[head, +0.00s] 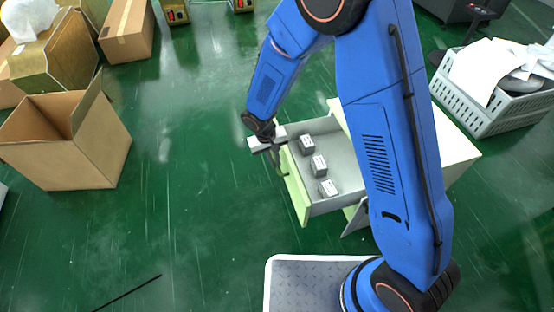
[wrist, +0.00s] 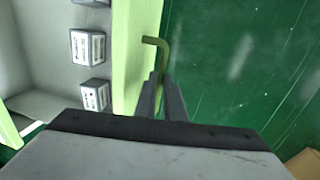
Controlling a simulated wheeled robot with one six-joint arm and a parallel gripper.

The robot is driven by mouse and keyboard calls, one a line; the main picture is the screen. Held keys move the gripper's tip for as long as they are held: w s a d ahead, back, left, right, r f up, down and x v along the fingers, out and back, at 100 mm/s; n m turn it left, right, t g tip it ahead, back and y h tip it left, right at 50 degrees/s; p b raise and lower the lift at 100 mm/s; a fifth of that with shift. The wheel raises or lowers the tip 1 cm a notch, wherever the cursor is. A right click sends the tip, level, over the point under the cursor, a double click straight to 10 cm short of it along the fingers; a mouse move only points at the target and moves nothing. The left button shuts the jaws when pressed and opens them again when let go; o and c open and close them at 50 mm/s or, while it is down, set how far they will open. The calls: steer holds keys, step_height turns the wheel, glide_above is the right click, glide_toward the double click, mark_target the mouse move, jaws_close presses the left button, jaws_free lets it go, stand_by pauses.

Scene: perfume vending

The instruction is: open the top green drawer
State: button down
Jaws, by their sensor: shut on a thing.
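The top green drawer (head: 297,188) is pulled out from the white-topped cabinet (head: 452,140). Its grey inside shows, with several small white-labelled boxes (head: 319,165) in a row. In the wrist view the drawer's light green front edge (wrist: 135,60) runs beside a hooked, brass-coloured handle (wrist: 161,48). My gripper (head: 277,162) is at the outer side of the drawer front. In the wrist view its fingers (wrist: 163,98) are close together on the handle. The handle's lower part is hidden between the fingers.
An open cardboard box (head: 85,140) stands at the left, with more boxes behind it. A grey crate (head: 490,105) with papers stands at the right. A thin black rod (head: 127,292) lies on the floor. The green floor left of the drawer is clear.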

steer(key=c, duration=1.8)
jaws_free()
steer(key=shift+c, duration=0.2)
steer(key=s+a+r, duration=0.1)
steer(key=a+r, duration=0.2)
steer(key=r, duration=1.4)
